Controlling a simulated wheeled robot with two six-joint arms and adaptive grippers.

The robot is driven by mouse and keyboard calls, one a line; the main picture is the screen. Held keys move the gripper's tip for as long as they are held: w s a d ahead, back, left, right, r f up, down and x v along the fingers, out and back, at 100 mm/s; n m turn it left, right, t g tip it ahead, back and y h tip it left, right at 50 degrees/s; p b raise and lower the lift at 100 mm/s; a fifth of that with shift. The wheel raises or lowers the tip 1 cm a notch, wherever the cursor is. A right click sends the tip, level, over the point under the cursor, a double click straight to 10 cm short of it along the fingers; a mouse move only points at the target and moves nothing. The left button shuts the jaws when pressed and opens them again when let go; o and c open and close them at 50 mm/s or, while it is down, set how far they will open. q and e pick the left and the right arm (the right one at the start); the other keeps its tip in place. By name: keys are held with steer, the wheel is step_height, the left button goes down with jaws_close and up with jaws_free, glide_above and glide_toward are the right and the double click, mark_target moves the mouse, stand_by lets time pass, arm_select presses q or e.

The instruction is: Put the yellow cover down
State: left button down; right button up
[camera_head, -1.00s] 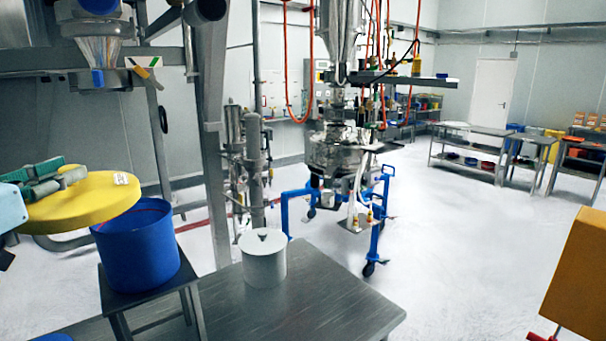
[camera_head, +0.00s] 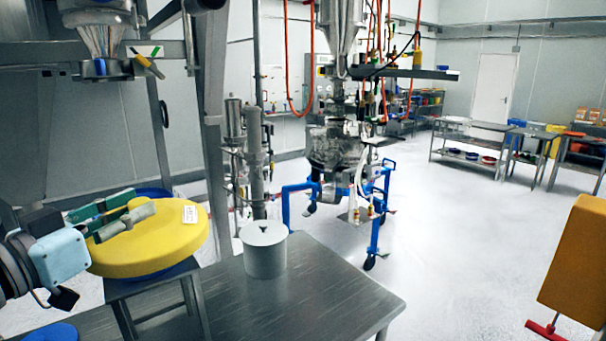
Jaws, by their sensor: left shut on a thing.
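The yellow cover (camera_head: 165,248) is a wide, round disc with a small white label. It is at the left of the head view, tilted towards the camera. My left gripper (camera_head: 118,216), with green fingers, is shut on the cover at its upper left part. I cannot tell whether the cover touches the bucket or the small metal stand (camera_head: 150,290) below. My right gripper is not in view.
A white lidded pot (camera_head: 265,255) stands on the metal table (camera_head: 320,300), right of the cover. A round blue thing (camera_head: 50,333) is at the bottom left. A steel post (camera_head: 215,190) rises behind the stand. The table's right part is bare.

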arm_select(q)
steer(key=s+d+f+b, duration=0.1)
steer(key=s+d+f, duration=0.1)
steer(key=f, duration=0.7)
steer(key=s+d+f+h+b, duration=0.1)
steer(key=s+d+f, duration=0.2)
steer(key=f, duration=0.6)
steer(key=s+d+f+m+b, duration=0.1)
steer(key=s+d+f, duration=0.1)
steer(key=s+f, duration=0.4)
step_height(320, 180, down, 4)
steer(key=shift+s+d+r+g, duration=0.1)
steer(key=shift+s+d+g, duration=0.2)
steer(key=shift+d, duration=0.1)
steer(key=shift+w, duration=0.25)
steer(key=shift+s, duration=0.1)
